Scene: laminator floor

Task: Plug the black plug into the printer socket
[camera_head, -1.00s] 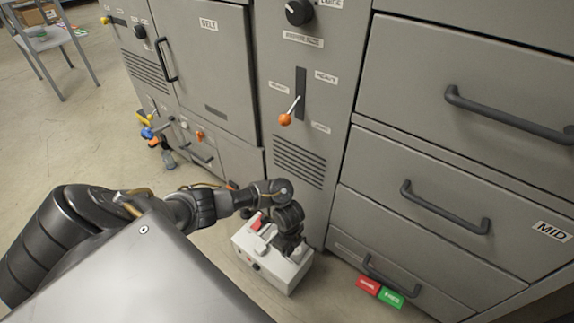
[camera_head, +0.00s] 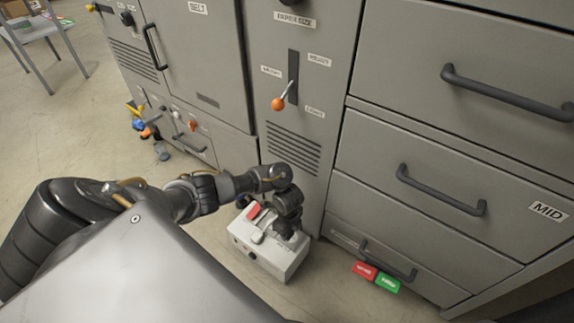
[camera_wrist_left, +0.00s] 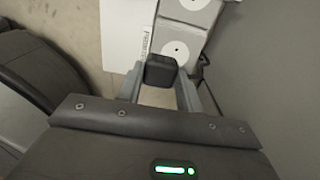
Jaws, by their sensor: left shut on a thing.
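The black plug (camera_wrist_left: 161,71) is between the fingers of my left gripper (camera_wrist_left: 158,92) in the left wrist view; the gripper is shut on it. The plug's front end points toward the lower white socket plate with a round face (camera_wrist_left: 176,50), beside a label (camera_wrist_left: 146,40) that seems to read PRINTER. The plug overlaps the plate's lower edge; I cannot tell whether they touch. In the head view my left gripper (camera_head: 287,230) points down at the top of the light grey socket box (camera_head: 262,262), hiding the plug and sockets. My right gripper is not in view.
A second socket plate (camera_wrist_left: 197,4) lies beyond the first. The box has a red switch (camera_head: 253,210) and stands on the floor against the grey machine (camera_head: 292,150). Red (camera_head: 364,270) and green (camera_head: 388,283) blocks lie right of it. Open floor (camera_head: 75,130) lies left.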

